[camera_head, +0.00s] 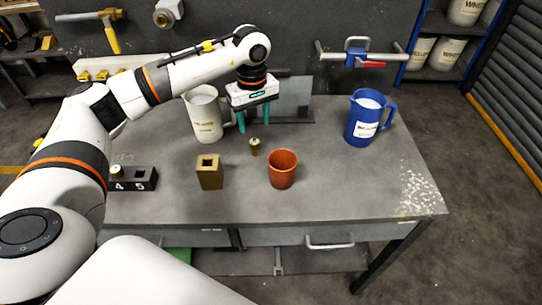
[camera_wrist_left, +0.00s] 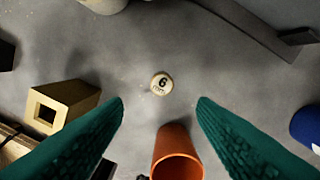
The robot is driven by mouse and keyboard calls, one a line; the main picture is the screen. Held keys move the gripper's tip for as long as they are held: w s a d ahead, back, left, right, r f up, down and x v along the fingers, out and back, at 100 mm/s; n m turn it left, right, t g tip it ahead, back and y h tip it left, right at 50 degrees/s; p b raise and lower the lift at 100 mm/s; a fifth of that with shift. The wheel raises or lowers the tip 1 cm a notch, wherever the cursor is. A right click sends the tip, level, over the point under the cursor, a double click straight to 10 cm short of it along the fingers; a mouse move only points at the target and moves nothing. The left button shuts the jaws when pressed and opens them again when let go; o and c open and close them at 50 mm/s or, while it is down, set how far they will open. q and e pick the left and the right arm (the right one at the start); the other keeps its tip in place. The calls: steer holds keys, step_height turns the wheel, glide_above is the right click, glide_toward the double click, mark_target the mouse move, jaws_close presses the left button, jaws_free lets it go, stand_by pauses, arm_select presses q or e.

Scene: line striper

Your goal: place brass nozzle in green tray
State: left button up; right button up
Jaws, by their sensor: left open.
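A small brass nozzle (camera_head: 254,147) with a pale top stands upright on the grey workbench. In the left wrist view the nozzle (camera_wrist_left: 161,84) shows a round cream top marked 6. My left gripper (camera_head: 254,119) is open and empty above and behind it; its teal fingers also show in the left wrist view (camera_wrist_left: 161,104), apart from the nozzle. A green surface (camera_head: 179,254), partly hidden below the bench front, may be the green tray; I cannot tell. My right gripper is not in view.
A terracotta cup (camera_head: 282,169) and a brass square block (camera_head: 209,172) stand near the nozzle. A white jug (camera_head: 205,118) and a blue jug (camera_head: 368,118) stand farther back. A black numbered rack (camera_head: 146,179) is at left. The bench's right side is mostly clear.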

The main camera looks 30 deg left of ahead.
mark_target(255, 141)
arm_select(q)
steer(key=f, duration=0.3)
steer(key=f+p, duration=0.1)
steer(key=shift+w+a+f, duration=0.2)
steer(key=shift+a+f, duration=0.15)
steer(key=shift+f, duration=0.25)
steer(key=shift+d+f, duration=0.1)
steer(key=shift+f, duration=0.1)
step_height(255, 141, down, 4)
steer(key=shift+f+p, duration=0.25)
steer(key=shift+p, duration=0.75)
steer(key=shift+f, duration=0.25)
steer(key=shift+c, duration=0.3)
jaws_close()
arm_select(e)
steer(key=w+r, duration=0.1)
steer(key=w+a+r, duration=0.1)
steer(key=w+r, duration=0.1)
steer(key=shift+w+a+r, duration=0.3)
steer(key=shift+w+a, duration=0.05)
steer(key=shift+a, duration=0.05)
